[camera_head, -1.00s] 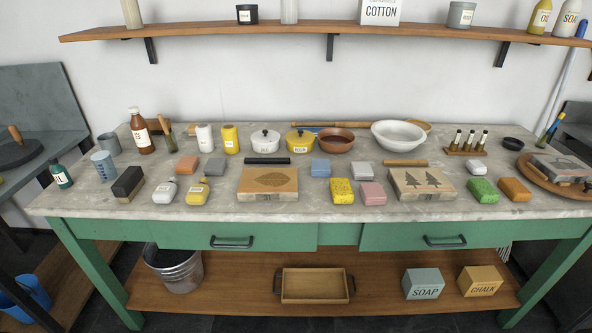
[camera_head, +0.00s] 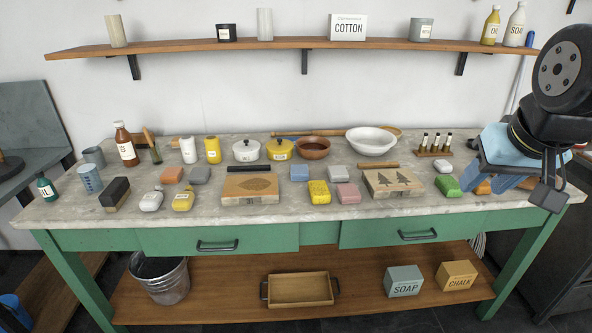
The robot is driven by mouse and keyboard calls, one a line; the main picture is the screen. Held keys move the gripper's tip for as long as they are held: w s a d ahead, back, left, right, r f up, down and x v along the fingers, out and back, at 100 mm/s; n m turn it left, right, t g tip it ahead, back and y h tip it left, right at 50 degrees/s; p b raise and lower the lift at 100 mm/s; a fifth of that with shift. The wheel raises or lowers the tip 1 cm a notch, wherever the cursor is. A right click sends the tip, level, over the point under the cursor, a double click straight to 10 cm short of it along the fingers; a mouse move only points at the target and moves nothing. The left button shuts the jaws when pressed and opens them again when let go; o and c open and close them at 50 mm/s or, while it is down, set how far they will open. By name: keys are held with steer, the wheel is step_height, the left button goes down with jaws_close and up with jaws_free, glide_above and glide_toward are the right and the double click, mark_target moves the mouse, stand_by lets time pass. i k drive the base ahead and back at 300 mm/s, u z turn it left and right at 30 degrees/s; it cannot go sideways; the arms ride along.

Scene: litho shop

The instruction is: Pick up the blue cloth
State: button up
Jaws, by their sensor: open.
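A small, folded-looking light blue block (camera_head: 299,172), which I take for the blue cloth, lies flat on the worktop (camera_head: 225,213). It sits behind a yellow sponge (camera_head: 319,193), between two printing blocks. Nothing covers it. My gripper (camera_head: 515,180), black and light blue, is at the right, over the right end of the worktop. It is open, well apart from the blue cloth, and nothing shows held in it. My gripper and arm partly hide the orange and green blocks and the things at the right end.
A tree printing block (camera_head: 392,182) and leaf printing block (camera_head: 250,188) flank the cloth. A pink block (camera_head: 347,193) and grey block (camera_head: 338,173) are close on its right. Pots and bowls (camera_head: 313,148) stand behind. A shelf (camera_head: 200,46) runs above. Bare worktop lies along the front edge.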

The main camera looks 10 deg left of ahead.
mark_target(298, 172)
steer(key=i, duration=0.95)
steer(key=z, duration=0.05)
